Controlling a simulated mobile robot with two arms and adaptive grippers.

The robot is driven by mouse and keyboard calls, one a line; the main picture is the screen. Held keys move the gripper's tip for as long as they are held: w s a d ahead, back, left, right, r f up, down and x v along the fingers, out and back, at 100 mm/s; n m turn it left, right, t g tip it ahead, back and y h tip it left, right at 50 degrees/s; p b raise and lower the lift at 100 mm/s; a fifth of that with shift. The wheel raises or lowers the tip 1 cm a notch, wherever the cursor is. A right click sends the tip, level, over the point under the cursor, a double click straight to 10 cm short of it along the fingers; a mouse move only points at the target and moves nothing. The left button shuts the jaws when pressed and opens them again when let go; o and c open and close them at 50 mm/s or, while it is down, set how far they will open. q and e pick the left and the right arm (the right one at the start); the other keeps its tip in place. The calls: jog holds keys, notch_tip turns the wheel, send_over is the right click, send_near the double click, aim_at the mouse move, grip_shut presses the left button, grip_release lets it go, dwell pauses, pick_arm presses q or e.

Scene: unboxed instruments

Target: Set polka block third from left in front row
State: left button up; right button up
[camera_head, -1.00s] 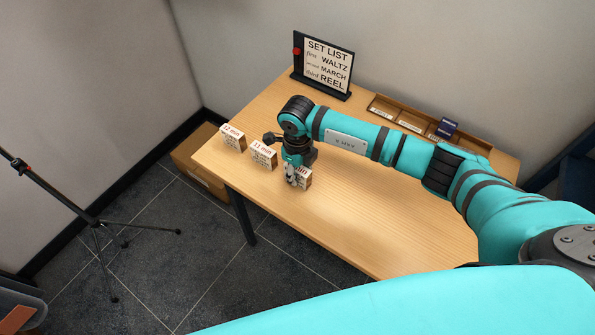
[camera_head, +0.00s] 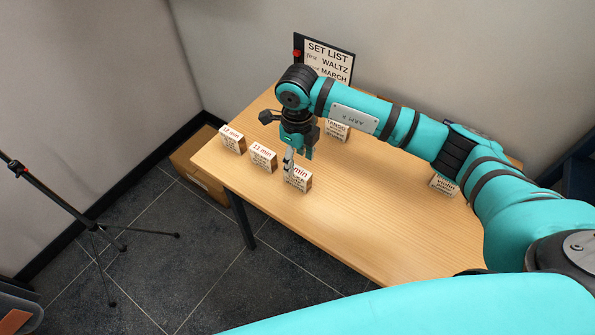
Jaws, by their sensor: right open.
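The block I take to be the polka block (camera_head: 299,181) stands at the right end of a front row of three, near the table's front left edge. Its face shows "min" in red and smaller print, partly covered by a finger. To its left stand an "11 min" block (camera_head: 263,156) and a "12 min" block (camera_head: 232,140). My right gripper (camera_head: 289,163) is open, pointing down at the third block's top, and holds nothing visible. I cannot tell whether its fingers still touch the block. My left gripper is not in view.
A tango block (camera_head: 338,131) stands behind my right arm and a violin block (camera_head: 443,185) farther right on the wooden table (camera_head: 370,230). A set list sign (camera_head: 328,60) stands at the back. The table's front middle is clear. A tripod (camera_head: 95,222) stands left.

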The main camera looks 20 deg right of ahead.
aim_at(297, 170)
jog(key=shift+r+b, duration=0.35)
jog(key=shift+r, duration=2)
